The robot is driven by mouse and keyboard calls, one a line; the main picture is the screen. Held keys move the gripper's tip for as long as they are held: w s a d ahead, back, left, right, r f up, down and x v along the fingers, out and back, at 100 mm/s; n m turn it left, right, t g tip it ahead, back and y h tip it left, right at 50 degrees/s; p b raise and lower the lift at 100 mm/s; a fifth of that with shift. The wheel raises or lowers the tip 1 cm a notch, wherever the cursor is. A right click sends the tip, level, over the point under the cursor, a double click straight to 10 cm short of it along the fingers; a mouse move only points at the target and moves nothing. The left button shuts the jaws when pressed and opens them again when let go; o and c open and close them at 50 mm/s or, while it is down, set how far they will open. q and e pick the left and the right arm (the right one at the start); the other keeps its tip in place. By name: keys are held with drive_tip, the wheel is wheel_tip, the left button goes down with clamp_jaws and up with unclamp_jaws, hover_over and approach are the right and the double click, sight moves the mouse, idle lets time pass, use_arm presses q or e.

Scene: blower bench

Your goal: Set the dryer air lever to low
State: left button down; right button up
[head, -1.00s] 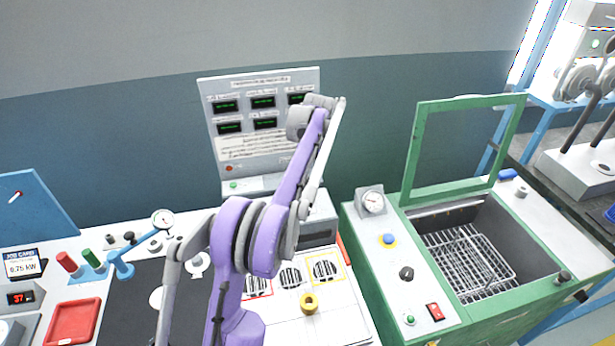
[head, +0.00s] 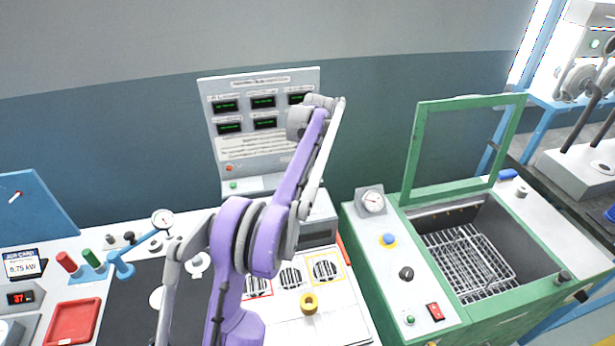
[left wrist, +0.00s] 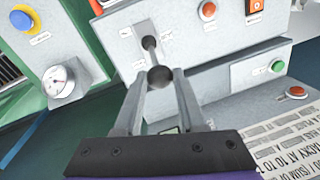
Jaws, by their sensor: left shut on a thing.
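The lever with a dark ball knob (left wrist: 160,76) stands out of a slot in a light grey box (left wrist: 115,38) in the left wrist view. My left gripper (left wrist: 160,82) has its two grey fingers on either side of the knob and is shut on it. In the head view part of the grey box (head: 322,232) shows behind my purple arm; the lever and my left gripper are hidden there. The small labels near the slot are too blurred to read. My right gripper is in neither view.
A green cabinet (head: 462,322) with a raised lid frame and wire basket stands at the right. A display panel (head: 262,150) stands at the back. A red button (left wrist: 208,11) and orange switch (left wrist: 255,6) sit near the lever.

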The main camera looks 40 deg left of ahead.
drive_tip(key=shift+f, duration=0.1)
use_arm(q)
drive_tip(key=shift+s+d+t+y+b, duration=0.8)
drive_tip(key=shift+d+y+b, duration=0.05)
drive_tip(key=shift+d+y, duration=0.1)
drive_tip(key=shift+s+d+t+y+b, duration=0.6)
drive_tip(key=shift+d+t+y, duration=0.1)
drive_tip(key=shift+d+y, duration=0.15)
drive_tip(key=shift+s+d+f+t+y+b, duration=0.1)
drive_tip(key=shift+s+d+t+y+b, duration=0.3)
drive_tip(key=shift+d+t+y, duration=0.3)
drive_tip(key=shift+s+d+f, duration=0.2)
drive_tip(key=shift+s, duration=0.2)
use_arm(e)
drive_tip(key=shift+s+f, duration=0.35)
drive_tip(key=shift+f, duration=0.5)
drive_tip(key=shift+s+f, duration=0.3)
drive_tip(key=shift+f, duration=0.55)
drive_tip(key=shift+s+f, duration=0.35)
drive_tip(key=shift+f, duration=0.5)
use_arm(q)
drive_tip(key=shift+f, duration=0.1)
drive_tip(key=shift+c, duration=2.4)
unclamp_jaws()
drive_tip(key=v, duration=1.1)
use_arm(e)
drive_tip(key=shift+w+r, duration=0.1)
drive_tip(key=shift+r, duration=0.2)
